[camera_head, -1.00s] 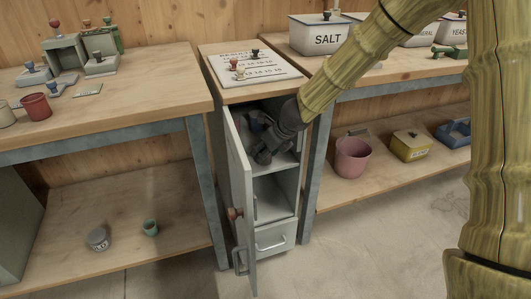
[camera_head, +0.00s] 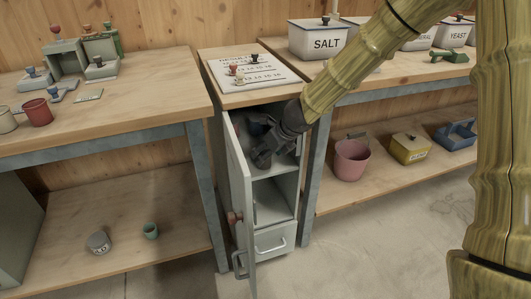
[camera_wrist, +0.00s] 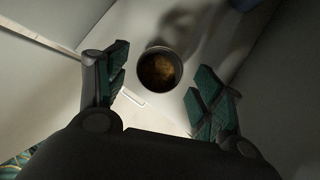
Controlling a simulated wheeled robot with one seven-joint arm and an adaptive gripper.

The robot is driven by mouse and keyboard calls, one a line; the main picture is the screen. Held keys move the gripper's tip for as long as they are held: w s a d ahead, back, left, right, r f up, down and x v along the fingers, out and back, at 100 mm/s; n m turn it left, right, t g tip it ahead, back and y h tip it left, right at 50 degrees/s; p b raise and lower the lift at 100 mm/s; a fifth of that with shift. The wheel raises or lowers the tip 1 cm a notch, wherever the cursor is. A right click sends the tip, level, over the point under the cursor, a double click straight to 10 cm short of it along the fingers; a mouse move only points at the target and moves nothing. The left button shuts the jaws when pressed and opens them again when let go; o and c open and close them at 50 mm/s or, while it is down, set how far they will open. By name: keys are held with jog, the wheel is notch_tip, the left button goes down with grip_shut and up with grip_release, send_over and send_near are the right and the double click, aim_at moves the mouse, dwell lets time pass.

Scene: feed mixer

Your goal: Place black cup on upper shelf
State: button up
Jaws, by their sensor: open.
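My gripper (camera_head: 266,147) reaches into the upper compartment of a narrow grey cabinet (camera_head: 274,189). In the wrist view my gripper (camera_wrist: 160,86) is open, with its two fingers wide apart. A round dark cup (camera_wrist: 159,68), brown inside, stands on a pale surface there. It lies in the gap between the fingers, slightly beyond them, with clear space on both sides. In the head view I cannot make out the cup for sure behind the gripper. The inner shelf (camera_head: 284,161) of the cabinet shows below my gripper.
The cabinet door (camera_head: 239,200) hangs open on the left, close to my gripper. The cabinet's side walls are near. A drawer (camera_head: 270,239) sits below. Workbenches flank the cabinet. A pink bucket (camera_head: 351,161) stands on the right lower shelf. The lower compartment looks empty.

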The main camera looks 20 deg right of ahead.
jog(key=p+v, duration=0.2)
jog(key=v, duration=0.3)
jog(key=s+d+f+n+g+h, duration=0.1)
jog(key=s+f+n+g+h, duration=0.1)
jog(key=s+f+n, duration=0.8)
jog(key=s+d+f+n+g+h, duration=0.2)
jog(key=s+f+n, duration=0.4)
jog(key=s+f, duration=0.75)
jog(key=s+a+f+n+g, duration=0.1)
jog(key=s+a+f+n, duration=0.1)
jog(key=s+f+n, duration=0.4)
jog(key=s+a+f+n+g+y, duration=0.1)
jog(key=s+a+f+n, duration=0.2)
jog(key=s+f+n, duration=0.4)
jog(key=s+n, duration=0.1)
jog(key=s, duration=0.6)
jog(key=shift+n, duration=0.3)
jog(key=shift+c, duration=0.4)
